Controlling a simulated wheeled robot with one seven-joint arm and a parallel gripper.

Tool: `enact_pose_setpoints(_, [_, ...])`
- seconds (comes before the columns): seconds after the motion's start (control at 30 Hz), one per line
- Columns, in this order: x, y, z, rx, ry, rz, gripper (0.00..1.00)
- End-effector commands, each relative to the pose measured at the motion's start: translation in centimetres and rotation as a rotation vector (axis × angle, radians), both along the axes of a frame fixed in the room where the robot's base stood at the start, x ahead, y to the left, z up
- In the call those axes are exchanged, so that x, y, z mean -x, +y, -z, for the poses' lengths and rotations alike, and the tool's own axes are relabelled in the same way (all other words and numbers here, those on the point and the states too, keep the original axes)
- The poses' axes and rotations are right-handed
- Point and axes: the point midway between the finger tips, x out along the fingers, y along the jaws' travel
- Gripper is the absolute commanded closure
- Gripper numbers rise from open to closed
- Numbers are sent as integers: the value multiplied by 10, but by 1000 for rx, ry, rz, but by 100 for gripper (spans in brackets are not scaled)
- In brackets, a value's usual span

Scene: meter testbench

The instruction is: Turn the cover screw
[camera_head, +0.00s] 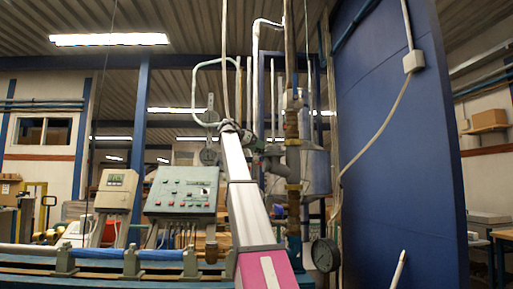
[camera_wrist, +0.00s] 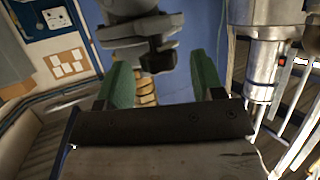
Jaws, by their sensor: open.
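My gripper (camera_wrist: 161,60) is open, with two green fingers spread apart and nothing held between them. In the wrist view, a grey metal fitting with a flange (camera_wrist: 128,30) is just beyond the fingertips. A small dark knob-like part (camera_wrist: 158,54) on its underside appears in the gap between the fingers, seemingly not touched; I cannot tell for sure whether it is the cover screw. In the head view, my arm reaches up to the grey fitting (camera_head: 271,160) on the vertical pipe. The dark end of my arm is left of it, and the screw cannot be made out there.
A vertical pipe with brass joints (camera_head: 292,125) stands beside my arm. A green control panel (camera_head: 182,192) and a meter box (camera_head: 116,188) are at left. A round gauge (camera_head: 325,255) is low at right, before a large blue panel (camera_head: 395,150).

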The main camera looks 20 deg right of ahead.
Motion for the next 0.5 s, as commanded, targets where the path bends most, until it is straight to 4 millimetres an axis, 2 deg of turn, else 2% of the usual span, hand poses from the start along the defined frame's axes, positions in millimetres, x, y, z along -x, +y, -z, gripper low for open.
enact_pose_setpoints(0.1, [0, 0, 0, 0, 0, 0, 38])
enact_pose_setpoints(0.13, [0, 0, 0, 0, 0, 0, 45])
enact_pose_setpoints(0.27, [0, 0, 0, 0, 0, 0, 87])
enact_pose_setpoints(0.5, [1, 0, 0, 0, 0, -9, 88])
